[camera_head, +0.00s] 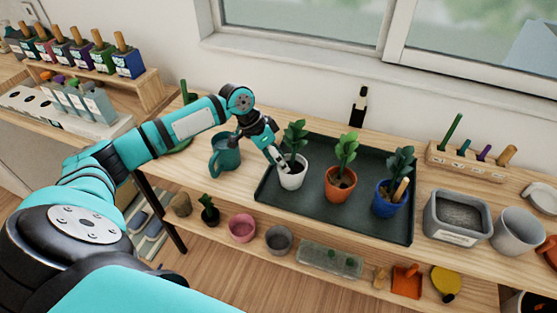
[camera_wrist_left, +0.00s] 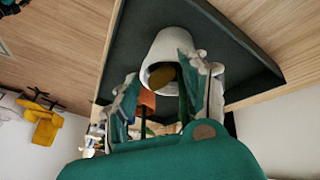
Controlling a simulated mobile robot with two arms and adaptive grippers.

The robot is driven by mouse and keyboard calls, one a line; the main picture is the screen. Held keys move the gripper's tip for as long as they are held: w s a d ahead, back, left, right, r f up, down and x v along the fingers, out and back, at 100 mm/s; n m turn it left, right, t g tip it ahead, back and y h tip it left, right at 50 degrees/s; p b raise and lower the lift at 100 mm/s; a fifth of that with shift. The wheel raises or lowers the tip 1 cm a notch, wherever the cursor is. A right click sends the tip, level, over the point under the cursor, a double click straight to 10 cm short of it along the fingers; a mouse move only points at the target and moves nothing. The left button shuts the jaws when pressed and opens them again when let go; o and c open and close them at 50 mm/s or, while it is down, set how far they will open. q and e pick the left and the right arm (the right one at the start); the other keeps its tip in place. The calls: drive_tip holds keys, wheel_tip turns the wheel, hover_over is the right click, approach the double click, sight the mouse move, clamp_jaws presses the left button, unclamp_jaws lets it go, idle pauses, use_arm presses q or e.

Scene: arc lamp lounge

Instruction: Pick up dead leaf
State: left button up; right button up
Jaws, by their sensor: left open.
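My left gripper (camera_head: 283,165) is open at the left rim of the white pot (camera_head: 292,178), which holds a green plant (camera_head: 295,135) and stands at the left of the dark tray (camera_head: 328,209). In the left wrist view, the two fingers (camera_wrist_left: 170,88) are spread apart in front of the white pot (camera_wrist_left: 150,48). A brown, oval patch (camera_wrist_left: 162,75) shows at the pot's mouth between the fingers; I cannot tell whether it is the dead leaf or soil. The leaf is not clear in the head view. My right gripper is out of view.
An orange pot (camera_head: 340,188) and a blue pot (camera_head: 386,207) with plants stand on the tray to the right. A teal watering can (camera_head: 225,155) stands close left of the gripper. A grey bin (camera_head: 457,218) and a wooden tool rack (camera_head: 465,163) are farther right.

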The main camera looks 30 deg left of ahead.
use_arm(q)
drive_tip(key=c, duration=0.7)
drive_tip(key=shift+c, duration=0.3)
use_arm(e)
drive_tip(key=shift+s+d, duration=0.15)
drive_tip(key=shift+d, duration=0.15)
use_arm(q)
drive_tip(key=shift+r, duration=0.1)
